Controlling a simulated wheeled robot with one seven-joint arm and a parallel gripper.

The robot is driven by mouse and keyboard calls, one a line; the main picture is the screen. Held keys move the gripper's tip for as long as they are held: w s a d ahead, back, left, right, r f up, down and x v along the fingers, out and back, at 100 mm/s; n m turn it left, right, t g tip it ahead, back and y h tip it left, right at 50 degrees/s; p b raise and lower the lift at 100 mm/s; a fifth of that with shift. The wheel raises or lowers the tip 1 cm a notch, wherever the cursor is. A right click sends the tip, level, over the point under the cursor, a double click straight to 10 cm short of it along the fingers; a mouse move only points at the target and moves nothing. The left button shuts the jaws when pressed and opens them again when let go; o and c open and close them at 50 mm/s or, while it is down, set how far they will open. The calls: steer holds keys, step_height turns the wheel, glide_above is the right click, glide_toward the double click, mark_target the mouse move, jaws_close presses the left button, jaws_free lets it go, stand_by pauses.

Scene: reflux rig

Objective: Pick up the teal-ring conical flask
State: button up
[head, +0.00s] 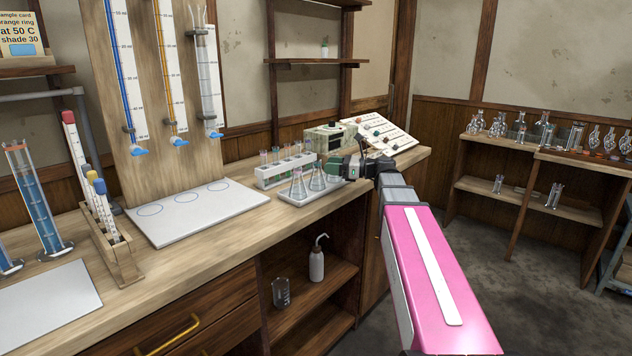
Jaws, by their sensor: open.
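Two clear conical flasks stand upright in a white tray (297,201) on the wooden bench. One is the left flask (298,188), the other the right flask (317,181). Their ring colours are too small to tell apart, so I cannot say which has the teal ring. My gripper (338,166) is small in the head view, at the tray's right end, just right of the right flask. It is open, with nothing visible between its fingers. My pink arm covers the area behind and below it.
A test-tube rack (286,168) stands close behind the flasks. A boxy device (330,137) and a sloped panel (380,135) are behind my gripper. A white board (200,210) lies left of the tray, under the burettes. Bare bench lies in front of it.

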steer(key=shift+w+x, duration=0.15)
steer(key=shift+x, duration=1.65)
steer(key=shift+w+x, duration=0.2)
steer(key=shift+x, duration=1.55)
steer(key=shift+d+r, duration=0.1)
jaws_close()
